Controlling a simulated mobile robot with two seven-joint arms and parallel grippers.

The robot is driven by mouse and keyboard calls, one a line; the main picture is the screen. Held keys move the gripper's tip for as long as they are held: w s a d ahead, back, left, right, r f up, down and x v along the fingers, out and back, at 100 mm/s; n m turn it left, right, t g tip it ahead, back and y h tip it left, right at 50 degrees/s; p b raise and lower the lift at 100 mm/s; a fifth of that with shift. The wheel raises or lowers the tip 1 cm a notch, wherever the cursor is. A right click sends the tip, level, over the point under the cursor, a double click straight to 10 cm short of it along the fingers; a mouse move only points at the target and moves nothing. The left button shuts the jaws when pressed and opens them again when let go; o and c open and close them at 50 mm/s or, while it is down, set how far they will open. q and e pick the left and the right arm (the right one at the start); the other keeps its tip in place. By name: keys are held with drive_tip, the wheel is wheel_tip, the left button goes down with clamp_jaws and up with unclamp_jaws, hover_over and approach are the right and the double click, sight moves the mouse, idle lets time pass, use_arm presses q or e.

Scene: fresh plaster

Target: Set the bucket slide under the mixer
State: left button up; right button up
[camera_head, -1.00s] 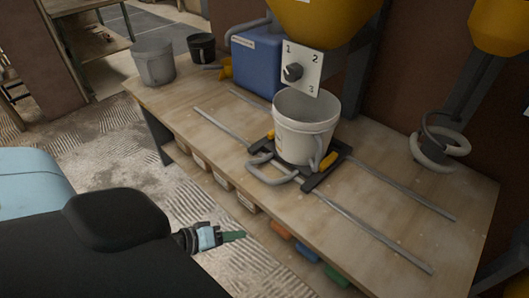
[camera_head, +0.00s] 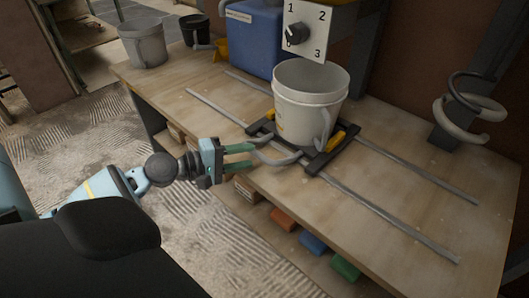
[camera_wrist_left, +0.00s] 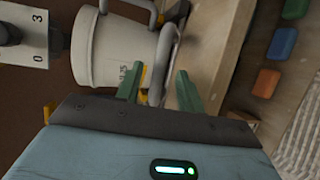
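A white bucket (camera_head: 308,105) stands upright on the black bucket slide (camera_head: 322,158), which has yellow clips and a grey loop handle (camera_head: 280,158) at its front. The slide sits across two metal rails on the bench. The mixer's numbered dial panel (camera_head: 305,32) is behind and above the bucket; most of the mixer is cut off at the top. My left gripper (camera_head: 253,156) is open at the handle. In the left wrist view, its green fingers (camera_wrist_left: 158,75) are apart, with the handle (camera_wrist_left: 160,62) between them and the bucket (camera_wrist_left: 112,50) beyond. My right gripper is not in view.
The rails (camera_head: 410,215) run on to the right over bare bench. A blue container (camera_head: 253,40), a grey bucket (camera_head: 143,43) and a black bucket (camera_head: 195,30) stand at the back left. A ring holder (camera_head: 468,118) is at the right. Coloured blocks (camera_head: 312,243) lie below the bench top.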

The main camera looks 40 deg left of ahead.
sight(254, 155)
use_arm(q)
drive_tip(key=shift+x, duration=3.1)
clamp_jaws()
